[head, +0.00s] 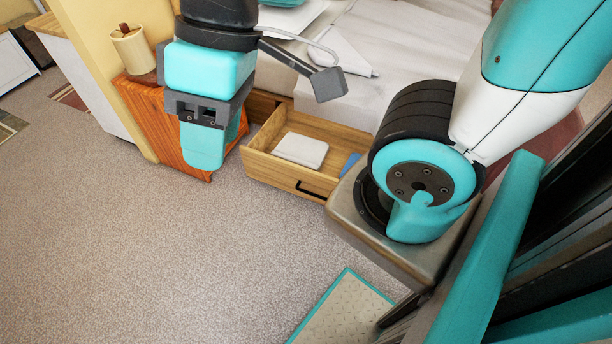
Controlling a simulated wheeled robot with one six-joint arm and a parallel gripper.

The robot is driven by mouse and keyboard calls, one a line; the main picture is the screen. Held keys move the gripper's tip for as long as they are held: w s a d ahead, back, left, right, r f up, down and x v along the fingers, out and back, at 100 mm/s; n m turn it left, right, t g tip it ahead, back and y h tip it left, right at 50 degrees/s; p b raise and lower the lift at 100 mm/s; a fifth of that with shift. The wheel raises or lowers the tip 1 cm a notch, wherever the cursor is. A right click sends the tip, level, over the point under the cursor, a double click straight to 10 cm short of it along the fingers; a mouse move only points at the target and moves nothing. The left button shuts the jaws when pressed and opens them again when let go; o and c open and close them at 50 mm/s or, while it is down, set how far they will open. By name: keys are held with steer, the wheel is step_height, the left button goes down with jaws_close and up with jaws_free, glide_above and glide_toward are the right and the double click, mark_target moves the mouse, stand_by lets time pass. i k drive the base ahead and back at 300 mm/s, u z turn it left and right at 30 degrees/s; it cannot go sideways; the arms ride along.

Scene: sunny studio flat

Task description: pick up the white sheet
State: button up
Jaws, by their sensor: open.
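A folded white sheet (301,149) lies flat in the open wooden drawer (285,178), towards its left side. My gripper (213,148) is up and to the left of the drawer in the picture, with its fingers pointing down. It is open, with nothing seen between the fingers; one finger partly hides the other. It is apart from the white sheet.
A blue item (349,163) lies at the drawer's right side, partly hidden by my arm. The bed (420,35) with pale bedding stands above the drawer. The carpet (150,250) in front is clear.

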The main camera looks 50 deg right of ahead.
mark_target(310, 153)
steer(key=z, duration=1.7)
steer(key=k, duration=0.6)
steer(key=u, duration=1.35)
steer(key=i, duration=1.55)
steer(key=z, duration=0.05)
